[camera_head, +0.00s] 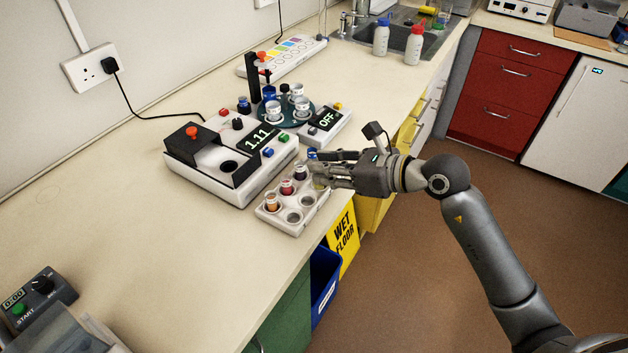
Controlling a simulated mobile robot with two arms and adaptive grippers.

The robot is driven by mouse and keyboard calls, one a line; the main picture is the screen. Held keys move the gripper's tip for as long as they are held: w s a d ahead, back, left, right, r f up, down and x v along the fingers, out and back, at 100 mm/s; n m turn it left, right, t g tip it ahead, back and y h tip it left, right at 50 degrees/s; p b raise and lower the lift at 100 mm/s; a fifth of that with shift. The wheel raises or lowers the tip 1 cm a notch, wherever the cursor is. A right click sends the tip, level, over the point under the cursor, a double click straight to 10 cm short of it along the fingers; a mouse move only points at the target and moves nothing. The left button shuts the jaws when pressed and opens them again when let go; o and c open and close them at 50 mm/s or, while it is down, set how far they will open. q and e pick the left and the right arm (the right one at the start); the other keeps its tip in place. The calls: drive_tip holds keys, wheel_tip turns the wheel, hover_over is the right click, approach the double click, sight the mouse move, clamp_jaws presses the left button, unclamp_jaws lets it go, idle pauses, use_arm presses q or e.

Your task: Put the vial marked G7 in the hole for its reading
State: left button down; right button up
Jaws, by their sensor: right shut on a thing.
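My right gripper (316,170) reaches in from the right, low over the far end of a white vial rack (280,224). It is shut on a vial, mostly hidden by the fingers; I cannot read its mark. An orange vial (271,203), a red vial (287,188) and a dark vial (301,173) stand in the rack, the dark one close to my fingertips. Some front holes are empty. No G7 mark is legible. Left of the rack, a white meter (214,188) reads 1.11 on its display (259,138) and has a dark round well (228,166). My left gripper is out of view.
Behind the meter, a round dark stand (286,119) holds white cups, and a small device (325,121) reads OFF. A long white box (287,60) with coloured patches lies farther back. A timer (38,298) sits at lower left.

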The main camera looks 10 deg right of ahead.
sight(315, 188)
drive_tip(key=shift+w+a+f, duration=0.2)
drive_tip(key=shift+a+f, duration=0.25)
drive_tip(key=shift+f, duration=0.15)
drive_tip(key=shift+w+a+f, duration=0.15)
drive_tip(key=shift+a+f, duration=0.25)
drive_tip(key=shift+f, duration=0.15)
drive_tip(key=f, duration=0.1)
drive_tip(key=f+p, duration=0.1)
drive_tip(key=f, duration=0.1)
drive_tip(key=shift+w+a+f, duration=0.1)
drive_tip(key=shift+a+f, duration=0.05)
drive_tip(key=shift+a, duration=0.2)
drive_tip(key=shift+f, duration=0.3)
drive_tip(key=shift+f, duration=0.3)
drive_tip(key=o, duration=0.8)
drive_tip(key=shift+o, duration=0.2)
